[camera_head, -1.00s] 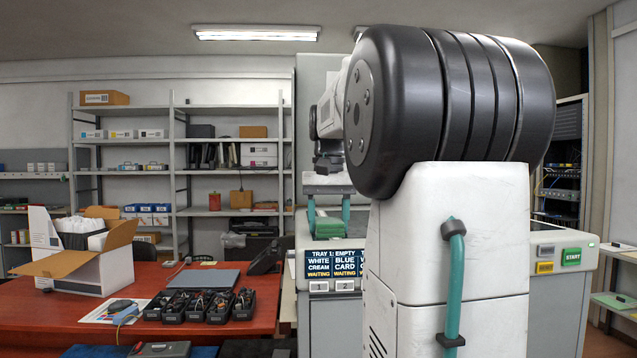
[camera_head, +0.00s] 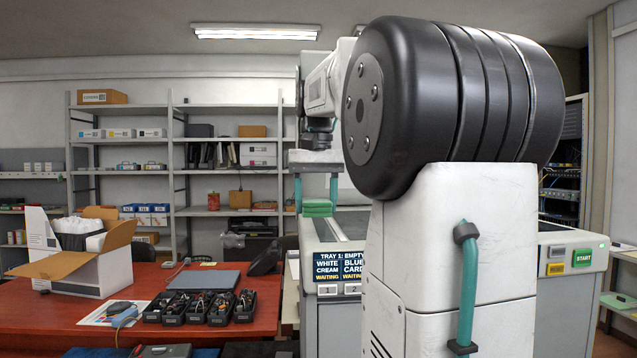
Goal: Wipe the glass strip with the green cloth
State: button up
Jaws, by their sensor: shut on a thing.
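My gripper (camera_head: 316,197) is shut on the green cloth (camera_head: 317,208), a folded pad between its two teal fingers. It hangs pointing down at the left end of the printer's top (camera_head: 309,237), left of my large black arm joint. I cannot tell whether the cloth touches the surface below it. A dark, flat area (camera_head: 350,223) shows on the printer's top just right of the cloth. I cannot tell whether this is the glass strip. My arm hides much of the printer's top.
The printer's front carries a tray display (camera_head: 340,267) and a green START button (camera_head: 582,258). Shelves stand behind.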

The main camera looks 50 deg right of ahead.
jog(key=shift+r, duration=1.9)
jog(key=shift+s, duration=0.1)
